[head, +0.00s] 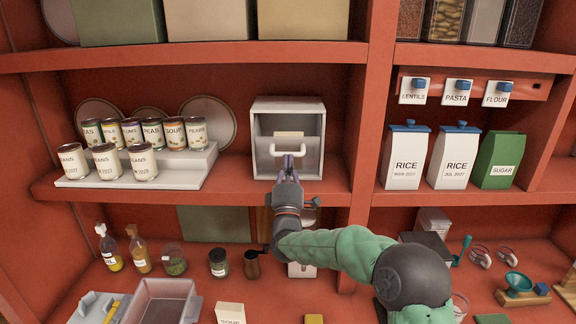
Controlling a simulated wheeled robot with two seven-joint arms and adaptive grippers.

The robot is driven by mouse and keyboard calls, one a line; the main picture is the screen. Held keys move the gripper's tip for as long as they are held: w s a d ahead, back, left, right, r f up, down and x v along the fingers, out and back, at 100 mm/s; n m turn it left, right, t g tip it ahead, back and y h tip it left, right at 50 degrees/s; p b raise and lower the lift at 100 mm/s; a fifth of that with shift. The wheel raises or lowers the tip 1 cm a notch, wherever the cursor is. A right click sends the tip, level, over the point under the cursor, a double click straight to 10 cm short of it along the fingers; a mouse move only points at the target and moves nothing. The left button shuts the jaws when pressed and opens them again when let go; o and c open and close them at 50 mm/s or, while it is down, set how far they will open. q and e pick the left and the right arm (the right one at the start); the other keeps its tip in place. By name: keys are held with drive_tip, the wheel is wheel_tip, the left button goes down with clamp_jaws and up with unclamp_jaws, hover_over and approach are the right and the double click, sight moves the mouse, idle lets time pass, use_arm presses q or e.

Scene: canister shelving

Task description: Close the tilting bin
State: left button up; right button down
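The tilting bin is a white box (314,112) on the middle shelf, with a grey front that carries a pale label (289,134) and a white bar handle (313,149). A dark gap shows above the front under the box's top edge; how far the front is tilted is hard to tell. My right gripper (288,160) reaches up from below, with its fingertips at the lower middle of the handle. Its fingers look close together with nothing visible between them. Whether they touch the handle cannot be told. My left gripper is out of view.
Several labelled cans stand on a white stepped riser (190,168) left of the bin. Rice bags (406,158) and a green sugar bag (500,160) stand right, past an upright divider (368,120). Bottles (109,247) and jars are below. Shelf space beside the bin is free.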

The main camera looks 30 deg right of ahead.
sight(289, 140)
drive_tip(key=w+r+g+p, duration=0.1)
drive_tip(key=p, duration=0.2)
drive_tip(key=w+d+r+g+y+p, duration=0.1)
drive_tip(key=r+p, duration=0.1)
drive_tip(key=p, duration=0.1)
drive_tip(key=w+d+r+g+y+p, duration=0.1)
drive_tip(key=p, duration=0.1)
drive_tip(key=shift+w+r+p, duration=0.1)
drive_tip(key=shift+r+p, duration=0.2)
drive_tip(key=shift+p, duration=0.1)
drive_tip(key=shift+w+d+g+y+p, duration=0.3)
drive_tip(key=shift+w+g+p, duration=0.2)
drive_tip(key=shift+p, duration=0.65)
drive_tip(key=shift+s, duration=0.1)
